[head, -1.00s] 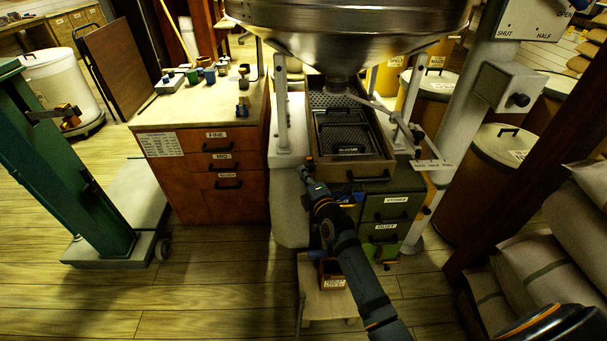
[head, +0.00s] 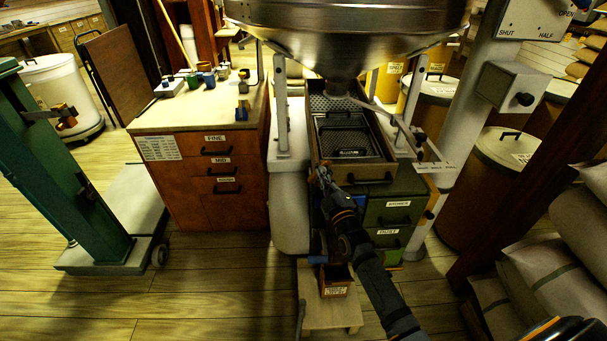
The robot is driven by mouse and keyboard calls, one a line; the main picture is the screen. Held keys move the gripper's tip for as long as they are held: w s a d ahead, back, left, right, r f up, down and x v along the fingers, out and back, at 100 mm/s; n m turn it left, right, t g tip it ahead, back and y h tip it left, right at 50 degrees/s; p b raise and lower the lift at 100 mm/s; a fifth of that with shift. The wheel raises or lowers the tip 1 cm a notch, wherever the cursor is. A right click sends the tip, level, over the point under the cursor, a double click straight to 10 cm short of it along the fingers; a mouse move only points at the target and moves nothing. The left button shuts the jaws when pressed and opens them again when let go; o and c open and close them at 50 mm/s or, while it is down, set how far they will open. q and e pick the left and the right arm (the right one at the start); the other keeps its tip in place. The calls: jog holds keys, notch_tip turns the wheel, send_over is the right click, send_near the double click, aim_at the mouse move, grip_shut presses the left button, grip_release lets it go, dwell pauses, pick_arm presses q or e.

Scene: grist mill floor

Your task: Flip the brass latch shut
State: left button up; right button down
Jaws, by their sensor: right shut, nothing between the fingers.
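My right gripper (head: 322,172) is shut and empty. Its fingertips are at the front left corner of the long sieve tray (head: 374,177), which sits below the metal hopper. I cannot make out the brass latch; the fingers and wrist cover that corner, and details there are too small to tell. I cannot tell whether the fingertips touch the tray. My left gripper is not in view.
The steel hopper (head: 345,35) hangs above the tray. Green drawers (head: 392,213) are below it on the right. A wooden drawer cabinet (head: 185,195) stands left. A small reddish box (head: 336,283) sits on a low stool (head: 333,316). Floor at front left is clear.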

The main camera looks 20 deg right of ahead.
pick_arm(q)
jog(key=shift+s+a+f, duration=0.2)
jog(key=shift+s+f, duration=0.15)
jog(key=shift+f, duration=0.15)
pick_arm(e)
jog(key=s+d+f+m+h, duration=0.1)
jog(key=d+f+m+h, duration=0.3)
jog(key=m, duration=1)
jog(key=shift+s+d+f+m+h, duration=0.2)
jog(key=shift+d+f+m+h, duration=0.1)
jog(key=shift+f+h, duration=0.55)
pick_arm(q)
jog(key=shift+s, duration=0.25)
pick_arm(e)
jog(key=shift+r, duration=0.1)
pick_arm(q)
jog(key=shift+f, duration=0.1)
